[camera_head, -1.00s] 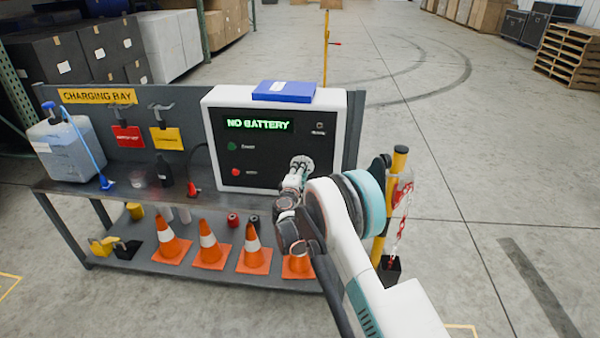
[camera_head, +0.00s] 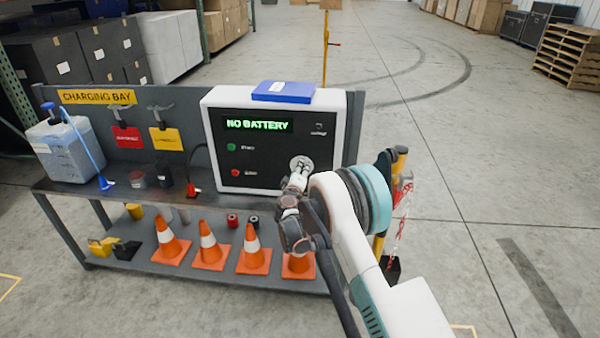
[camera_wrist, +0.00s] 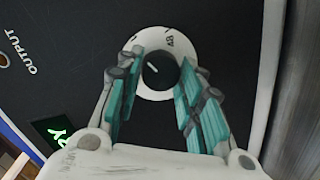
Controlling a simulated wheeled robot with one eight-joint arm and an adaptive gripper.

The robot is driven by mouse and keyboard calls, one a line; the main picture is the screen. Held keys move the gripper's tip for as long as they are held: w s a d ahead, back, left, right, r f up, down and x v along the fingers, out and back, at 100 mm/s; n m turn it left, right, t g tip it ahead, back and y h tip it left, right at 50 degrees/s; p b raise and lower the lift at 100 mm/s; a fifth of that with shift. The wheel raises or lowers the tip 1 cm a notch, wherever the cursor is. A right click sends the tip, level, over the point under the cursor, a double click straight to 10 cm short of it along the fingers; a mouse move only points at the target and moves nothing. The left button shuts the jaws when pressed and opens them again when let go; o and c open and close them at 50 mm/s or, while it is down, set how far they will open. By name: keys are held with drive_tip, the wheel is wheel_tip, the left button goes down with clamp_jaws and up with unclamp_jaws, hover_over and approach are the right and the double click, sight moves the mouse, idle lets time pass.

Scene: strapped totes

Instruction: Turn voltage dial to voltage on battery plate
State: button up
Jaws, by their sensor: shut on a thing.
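The voltage dial (camera_head: 301,163) is a black knob on a round white plate, low on the right of the charger's black face. In the wrist view the knob (camera_wrist: 160,70) has a short white mark slanting to the upper left, and "48" shows on the white plate above it. My gripper (camera_head: 298,168) is at the dial, its teal-padded fingers (camera_wrist: 160,80) shut on the knob from both sides. A blue battery-like box (camera_head: 284,91) lies on top of the charger (camera_head: 212,140); its white label is too small to read.
The charger's display (camera_head: 258,124) reads "NO BATTERY". The charger stands on a grey bench (camera_head: 110,205) with a jug (camera_head: 62,150), bottles and hanging tags to the left.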

drive_tip(key=o, duration=1.1)
drive_tip(key=shift+c, duration=0.2)
drive_tip(key=s+a+r, duration=0.1)
drive_tip(key=s, duration=1)
drive_tip(key=shift+s, duration=0.4)
drive_tip(key=shift+r, duration=0.15)
